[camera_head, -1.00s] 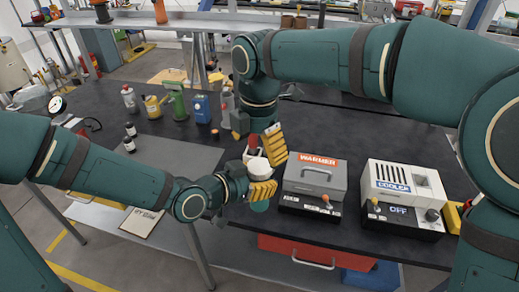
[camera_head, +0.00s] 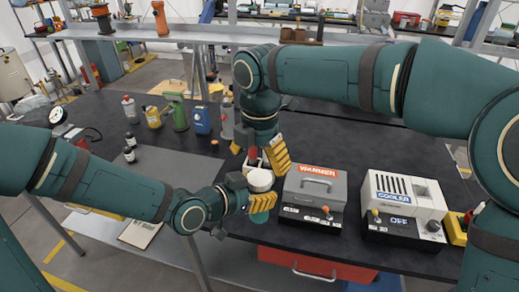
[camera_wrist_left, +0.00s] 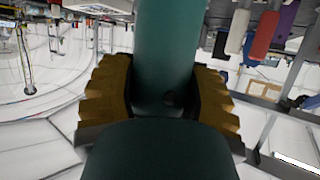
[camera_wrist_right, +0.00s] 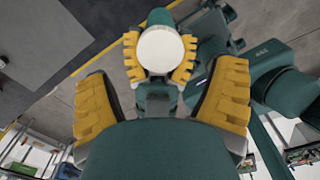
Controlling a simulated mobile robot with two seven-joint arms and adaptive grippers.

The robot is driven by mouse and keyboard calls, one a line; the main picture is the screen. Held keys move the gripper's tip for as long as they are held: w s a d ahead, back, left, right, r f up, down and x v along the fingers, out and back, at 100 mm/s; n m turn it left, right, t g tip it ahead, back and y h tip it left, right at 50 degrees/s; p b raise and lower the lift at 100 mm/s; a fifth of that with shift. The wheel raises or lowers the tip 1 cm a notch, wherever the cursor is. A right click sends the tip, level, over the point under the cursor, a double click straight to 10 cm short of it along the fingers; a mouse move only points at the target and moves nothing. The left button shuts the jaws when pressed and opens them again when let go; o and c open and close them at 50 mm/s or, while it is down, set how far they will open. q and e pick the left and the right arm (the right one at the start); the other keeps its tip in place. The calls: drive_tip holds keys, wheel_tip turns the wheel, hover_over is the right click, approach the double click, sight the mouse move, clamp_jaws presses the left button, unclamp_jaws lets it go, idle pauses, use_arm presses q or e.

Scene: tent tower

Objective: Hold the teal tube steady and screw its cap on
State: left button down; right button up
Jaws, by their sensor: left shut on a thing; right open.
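The teal tube (camera_head: 260,217) is held upright in the air in front of the table's front edge. My left gripper (camera_head: 262,202) is shut on it; in the left wrist view the yellow fingers grip both sides of the tube (camera_wrist_left: 165,50). A round white cap (camera_head: 260,181) is at the tube's top; I cannot tell how firmly it is seated. My right gripper (camera_head: 268,158) is just above the cap, pointing down. In the right wrist view its fingers (camera_wrist_right: 163,78) are spread wide and empty, with the white cap (camera_wrist_right: 160,50) ahead, between the left gripper's fingers.
A grey warmer (camera_head: 316,188) and a white cooler (camera_head: 404,200) stand on the black table right of the grippers. Bottles, a green device (camera_head: 178,112) and a blue container (camera_head: 202,120) stand behind on the left.

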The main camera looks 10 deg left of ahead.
sight(259, 177)
drive_tip(key=shift+f, duration=2.7)
drive_tip(key=c, duration=1.3)
drive_tip(key=shift+m, duration=1.7)
drive_tip(key=o, duration=1.3)
